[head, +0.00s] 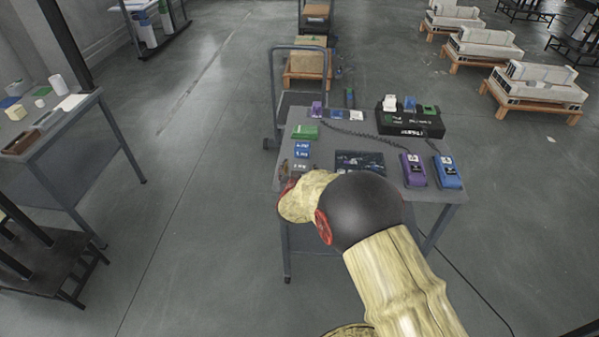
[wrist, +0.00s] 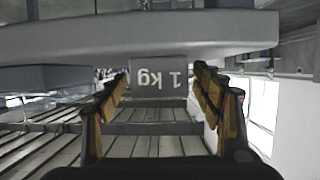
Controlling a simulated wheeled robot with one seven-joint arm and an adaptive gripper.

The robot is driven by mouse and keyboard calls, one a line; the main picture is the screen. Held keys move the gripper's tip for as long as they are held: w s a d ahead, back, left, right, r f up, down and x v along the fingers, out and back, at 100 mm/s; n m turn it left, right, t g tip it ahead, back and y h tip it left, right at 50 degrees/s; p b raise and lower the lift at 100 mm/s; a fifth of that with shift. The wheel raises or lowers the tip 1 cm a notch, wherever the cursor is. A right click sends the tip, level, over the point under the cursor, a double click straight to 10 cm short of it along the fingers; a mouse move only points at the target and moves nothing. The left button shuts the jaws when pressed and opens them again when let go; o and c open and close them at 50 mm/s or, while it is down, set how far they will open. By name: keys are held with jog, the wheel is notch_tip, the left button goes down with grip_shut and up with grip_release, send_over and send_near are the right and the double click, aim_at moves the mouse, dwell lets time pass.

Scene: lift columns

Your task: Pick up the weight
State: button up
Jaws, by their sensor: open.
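A grey block-shaped weight marked "1 kg" (wrist: 158,92) shows upside down in the middle of the wrist view, against a grey slab that looks like the tabletop edge. My gripper (wrist: 161,76) is open, with one orange-padded finger at each side of the weight in the picture. I cannot tell whether either finger touches it. In the head view, a small grey block (head: 301,168) on the table's left side, close to the end of my arm, appears to be the same weight. My arm hides much of the gripper there.
The grey table (head: 325,142) also holds blue blocks (head: 302,150), a green block (head: 305,132), a dark flat panel (head: 360,162), purple (head: 413,170) and blue (head: 447,172) devices, and a black box (head: 410,123). A cart (head: 298,95) stands behind.

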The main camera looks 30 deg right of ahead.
jog(key=shift+c, duration=0.9)
jog(key=c, duration=1.5)
grip_shut()
jog(key=shift+w+r, duration=0.1)
jog(key=shift+r, duration=0.15)
